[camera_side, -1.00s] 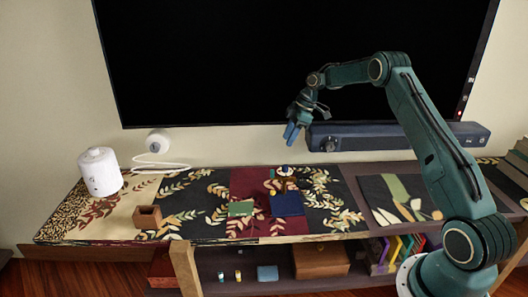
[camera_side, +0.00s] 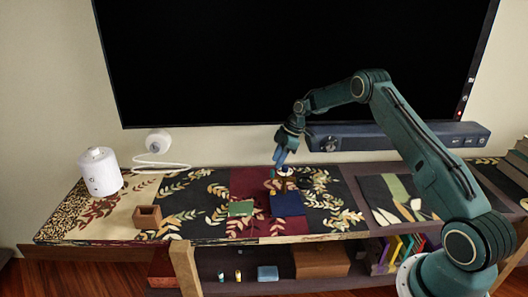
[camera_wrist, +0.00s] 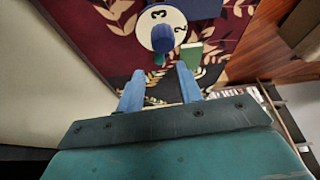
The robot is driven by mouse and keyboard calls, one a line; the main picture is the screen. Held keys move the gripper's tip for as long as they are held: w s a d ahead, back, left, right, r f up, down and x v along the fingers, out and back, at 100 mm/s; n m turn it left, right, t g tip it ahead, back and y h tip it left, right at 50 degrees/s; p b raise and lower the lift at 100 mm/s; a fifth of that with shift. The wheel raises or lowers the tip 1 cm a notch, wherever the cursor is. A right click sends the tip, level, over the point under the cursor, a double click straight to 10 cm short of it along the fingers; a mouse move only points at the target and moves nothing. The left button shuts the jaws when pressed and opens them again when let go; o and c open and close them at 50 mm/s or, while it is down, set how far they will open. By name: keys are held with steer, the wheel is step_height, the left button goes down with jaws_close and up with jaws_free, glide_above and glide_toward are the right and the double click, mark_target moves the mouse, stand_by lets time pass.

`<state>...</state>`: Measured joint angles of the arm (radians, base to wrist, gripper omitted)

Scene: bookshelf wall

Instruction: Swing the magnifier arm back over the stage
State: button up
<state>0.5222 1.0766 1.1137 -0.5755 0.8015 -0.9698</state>
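A white disc (camera_wrist: 162,27) with dark numerals, a 3 and a 2 among them, carries a blue knob (camera_wrist: 163,38) in the wrist view. It appears small near the fingertips in the side view (camera_side: 285,171), partly hidden. A dark blue block (camera_side: 287,204) and a green block (camera_side: 241,208) are in front of it. I cannot clearly make out a magnifier arm or a stage. My gripper (camera_side: 279,166) points down beside the disc. In the wrist view its two blue fingers (camera_wrist: 160,74) are apart with nothing between them.
A soundbar (camera_side: 400,136) and a large black screen (camera_side: 290,60) are behind. The cloth between box and green block is clear.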

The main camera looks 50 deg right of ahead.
mark_target(273, 170)
steer(key=shift+x, duration=2.15)
steer(key=shift+c, duration=0.3)
jaws_close()
